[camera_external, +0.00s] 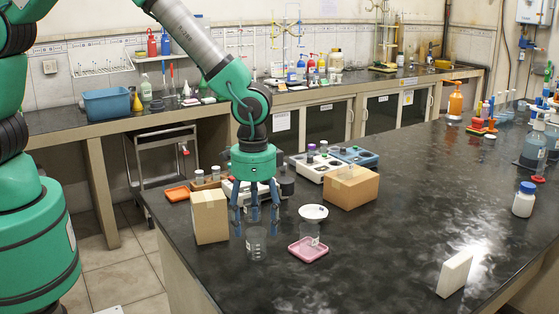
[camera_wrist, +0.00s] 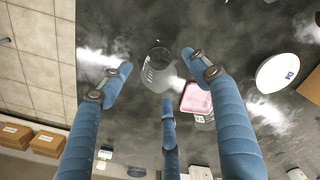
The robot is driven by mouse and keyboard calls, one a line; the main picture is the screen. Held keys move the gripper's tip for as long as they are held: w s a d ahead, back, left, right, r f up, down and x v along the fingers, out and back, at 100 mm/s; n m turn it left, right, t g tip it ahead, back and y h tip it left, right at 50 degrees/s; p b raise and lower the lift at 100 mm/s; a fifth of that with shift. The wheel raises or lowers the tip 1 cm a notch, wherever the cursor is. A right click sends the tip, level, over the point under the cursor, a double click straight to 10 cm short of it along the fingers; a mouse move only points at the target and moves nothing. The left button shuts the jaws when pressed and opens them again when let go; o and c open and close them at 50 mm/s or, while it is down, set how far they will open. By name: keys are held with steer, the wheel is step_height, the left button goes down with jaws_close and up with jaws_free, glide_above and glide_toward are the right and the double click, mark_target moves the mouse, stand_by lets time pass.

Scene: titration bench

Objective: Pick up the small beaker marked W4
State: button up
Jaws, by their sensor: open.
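A small clear glass beaker (camera_external: 256,244) stands upright on the black bench top, just below my gripper (camera_external: 254,218). In the wrist view this beaker (camera_wrist: 158,72) sits between my open fingers, with clear space around it. I cannot read a W4 mark on it. A second clear glass vessel (camera_external: 310,230) stands at the pink tray (camera_external: 300,251), to the right; a small label shows on it, but I cannot read it for sure. My gripper has several blue fingers, spread open and empty, pointing down.
A cardboard box (camera_external: 210,217) stands close left of the gripper, and another (camera_external: 351,187) stands behind right. A white round dish (camera_wrist: 279,72), apparently marked D4, lies right of the tray in the wrist view. A white block (camera_external: 455,274) stands front right. The bench's front middle is clear.

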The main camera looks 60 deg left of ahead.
mark_target(256, 242)
steer(key=shift+f, duration=0.4)
steer(key=shift+d+f+b, duration=0.15)
steer(key=shift+f+b, duration=0.45)
steer(key=shift+f, duration=2)
steer(key=shift+c, duration=0.5)
steer(key=c, duration=1.2)
